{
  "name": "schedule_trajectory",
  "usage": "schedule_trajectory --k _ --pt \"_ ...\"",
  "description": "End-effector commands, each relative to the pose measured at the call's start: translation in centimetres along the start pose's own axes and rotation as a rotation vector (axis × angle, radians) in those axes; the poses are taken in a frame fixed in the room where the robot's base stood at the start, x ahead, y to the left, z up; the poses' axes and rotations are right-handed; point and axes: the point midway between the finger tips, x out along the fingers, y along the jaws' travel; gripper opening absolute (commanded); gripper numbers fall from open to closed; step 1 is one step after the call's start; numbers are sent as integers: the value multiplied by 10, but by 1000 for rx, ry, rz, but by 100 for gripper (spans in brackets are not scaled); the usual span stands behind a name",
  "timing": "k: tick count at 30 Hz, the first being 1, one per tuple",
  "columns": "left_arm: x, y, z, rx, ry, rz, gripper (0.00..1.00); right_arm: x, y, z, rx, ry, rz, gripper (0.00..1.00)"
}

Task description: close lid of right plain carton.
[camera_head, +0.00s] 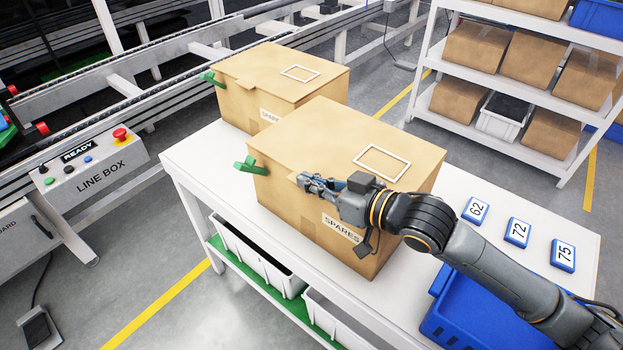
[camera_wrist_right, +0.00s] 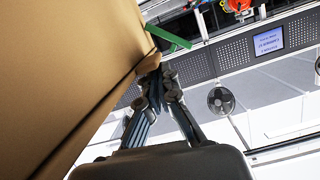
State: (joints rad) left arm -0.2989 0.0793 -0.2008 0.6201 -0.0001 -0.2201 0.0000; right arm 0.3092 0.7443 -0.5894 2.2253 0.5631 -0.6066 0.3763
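The right carton (camera_head: 310,140) is the nearer of two brown cartons on the white table. Its lid lies down over the top, looking nearly flat, with a white rectangle outline on it. A dark seam under the lid edge shows in the right wrist view, where the carton (camera_wrist_right: 70,60) fills the left side. A small tab (camera_wrist_right: 154,60) sticks out from the lid's edge. My right gripper (camera_head: 312,182) is at the front edge by this tab; its fingertips (camera_wrist_right: 160,76) are together just below it, apparently shut with nothing clearly between them. My left gripper is out of view.
The other carton (camera_head: 275,85) stands behind with its lid down. Green clips (camera_head: 250,166) stick out at the cartons' left sides. Numbered blue tags (camera_head: 517,232) lie on the table (camera_head: 455,185), right of the carton. A blue crate (camera_head: 470,318) sits below my right arm.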

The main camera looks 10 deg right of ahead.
Motion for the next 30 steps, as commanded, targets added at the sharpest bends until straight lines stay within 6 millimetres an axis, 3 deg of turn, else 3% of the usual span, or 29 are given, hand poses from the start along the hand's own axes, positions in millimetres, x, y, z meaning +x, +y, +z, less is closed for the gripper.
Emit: schedule_trajectory --k 1,12,17,23,25,30 --pt "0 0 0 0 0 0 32 1 0 7 6 -15 0 0" --pt "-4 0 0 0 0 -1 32 0 0 6 10 -23 0 0" --pt "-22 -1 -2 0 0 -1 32 -2 1 -12 9 -20 2 0" --pt "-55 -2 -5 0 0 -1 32 -5 2 -47 4 -5 3 0" --pt "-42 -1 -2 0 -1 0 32 -19 4 -35 1 -9 5 0" --pt "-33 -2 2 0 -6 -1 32 -59 2 -36 -1 -9 5 0"
